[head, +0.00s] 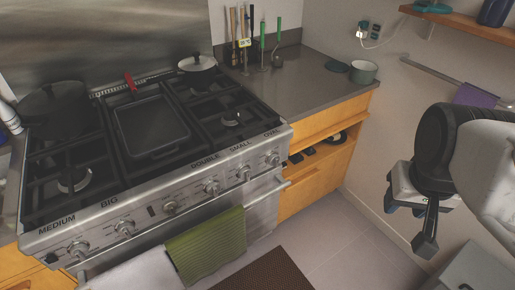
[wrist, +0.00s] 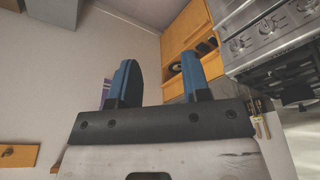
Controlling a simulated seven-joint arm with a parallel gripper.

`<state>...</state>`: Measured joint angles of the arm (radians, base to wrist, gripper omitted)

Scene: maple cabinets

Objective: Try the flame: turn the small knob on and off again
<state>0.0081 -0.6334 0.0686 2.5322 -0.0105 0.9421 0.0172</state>
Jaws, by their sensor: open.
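The small knob (head: 243,173) is a round metal knob on the stove's front panel, under the label SMALL. It is second from the right, between the knobs under DOUBLE (head: 211,187) and OVAL (head: 272,159). In the wrist view, several stove knobs show at the upper right; the second from the cabinet side appears to be the small knob (wrist: 270,22). My gripper (head: 408,224) hangs at the right, well away from the stove. Its two blue fingers (wrist: 158,78) are apart with nothing between them. No flame is visible on the burners.
A dark pot (head: 57,110), a roasting pan (head: 150,126) and a lidded pan (head: 197,66) stand on the stove. A green towel (head: 207,246) hangs from the oven handle. An open wooden cabinet (head: 322,160) adjoins the stove. Floor between stove and gripper is clear.

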